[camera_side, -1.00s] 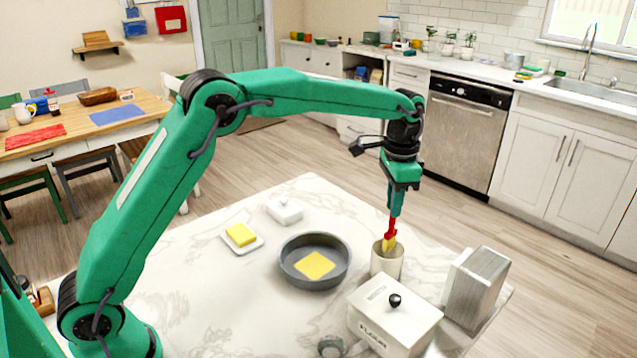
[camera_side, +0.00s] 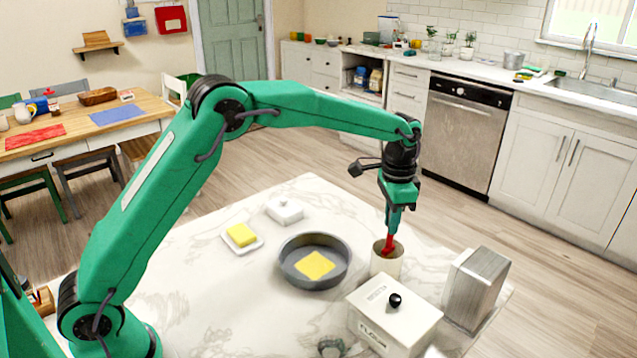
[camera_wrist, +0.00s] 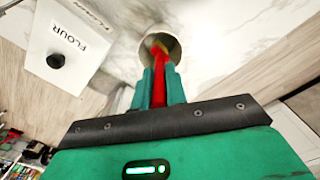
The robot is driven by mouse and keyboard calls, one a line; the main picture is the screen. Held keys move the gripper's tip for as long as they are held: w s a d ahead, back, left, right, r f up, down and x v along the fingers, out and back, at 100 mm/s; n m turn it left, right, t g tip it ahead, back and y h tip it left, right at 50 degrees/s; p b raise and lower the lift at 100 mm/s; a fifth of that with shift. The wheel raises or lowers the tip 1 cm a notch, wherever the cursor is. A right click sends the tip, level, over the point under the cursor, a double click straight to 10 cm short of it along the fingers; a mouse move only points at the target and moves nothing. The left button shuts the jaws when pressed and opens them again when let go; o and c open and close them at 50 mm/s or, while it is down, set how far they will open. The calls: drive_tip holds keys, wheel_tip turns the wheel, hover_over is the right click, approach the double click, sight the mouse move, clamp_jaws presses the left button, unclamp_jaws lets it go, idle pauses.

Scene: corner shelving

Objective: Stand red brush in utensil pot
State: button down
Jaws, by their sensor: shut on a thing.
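The red brush (camera_side: 388,244) is held upright in my gripper (camera_side: 392,229), which is shut on its handle. The brush's lower end is inside the mouth of the cream utensil pot (camera_side: 386,265), and its yellow bristles are hidden from the side. In the wrist view the red handle (camera_wrist: 159,85) runs between the two green fingers of my gripper (camera_wrist: 159,75). Its yellowish end shows inside the round opening of the pot (camera_wrist: 173,46). My fingertips are just above the pot's rim.
A white flour box (camera_side: 394,318) with a black knob stands close in front of the pot. A metal canister (camera_side: 476,288) is to the right. A grey pan (camera_side: 300,284) with a yellow square sits to the left. A butter dish (camera_side: 242,240) lies farther left.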

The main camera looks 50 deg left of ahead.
drive_tip(key=c, duration=1.3)
unclamp_jaws()
drive_tip(key=shift+c, duration=0.2)
drive_tip(key=shift+r, duration=0.15)
wheel_tip(320, 180, up, 7)
drive_tip(key=shift+r, duration=0.2)
drive_tip(key=shift+s+r, duration=0.1)
drive_tip(key=shift+r, duration=0.05)
